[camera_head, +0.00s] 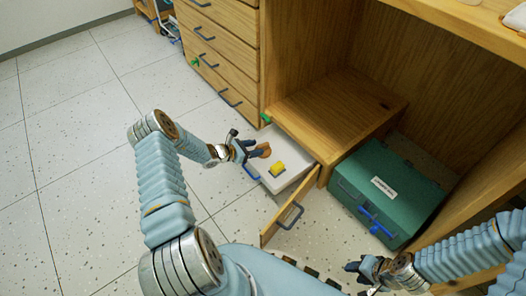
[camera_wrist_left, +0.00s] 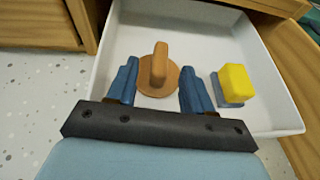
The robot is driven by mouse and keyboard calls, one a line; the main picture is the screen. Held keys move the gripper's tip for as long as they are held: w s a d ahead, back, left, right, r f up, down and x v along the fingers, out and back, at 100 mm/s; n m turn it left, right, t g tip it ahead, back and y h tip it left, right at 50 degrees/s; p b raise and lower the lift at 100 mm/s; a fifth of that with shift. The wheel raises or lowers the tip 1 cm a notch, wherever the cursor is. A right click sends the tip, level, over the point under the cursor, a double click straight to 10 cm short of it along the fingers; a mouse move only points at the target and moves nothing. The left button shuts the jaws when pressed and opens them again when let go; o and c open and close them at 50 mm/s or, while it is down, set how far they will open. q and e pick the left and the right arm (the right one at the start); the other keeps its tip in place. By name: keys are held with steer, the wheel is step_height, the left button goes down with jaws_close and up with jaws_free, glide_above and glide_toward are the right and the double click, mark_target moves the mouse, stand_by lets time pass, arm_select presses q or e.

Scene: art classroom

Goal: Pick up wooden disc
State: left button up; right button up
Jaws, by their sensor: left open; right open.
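The wooden disc (camera_wrist_left: 148,88), round and brown with an upright knob on it, lies in an open white drawer (camera_wrist_left: 200,42). It also shows in the head view (camera_head: 264,152), partly hidden by my gripper. My left gripper (camera_wrist_left: 157,88) is open over the drawer, with one blue finger on each side of the disc and its knob. I cannot tell whether the fingers touch it. In the head view my left gripper (camera_head: 252,148) is at the drawer's left side. My right gripper (camera_head: 362,272) is open and empty at the bottom, below the green box.
A yellow and grey block (camera_wrist_left: 233,85) lies in the drawer right of the disc. The drawer's wooden front (camera_head: 290,207) sticks out. A green box (camera_head: 385,195) with a blue handle stands at right. Drawer cabinets (camera_head: 222,45) stand behind. The floor at left is clear.

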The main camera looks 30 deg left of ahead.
arm_select(q)
steer(key=shift+w+d+f, duration=0.2)
steer(key=shift+w+d, duration=0.05)
steer(key=shift+w, duration=0.25)
jaws_close()
steer(key=shift+r, duration=0.1)
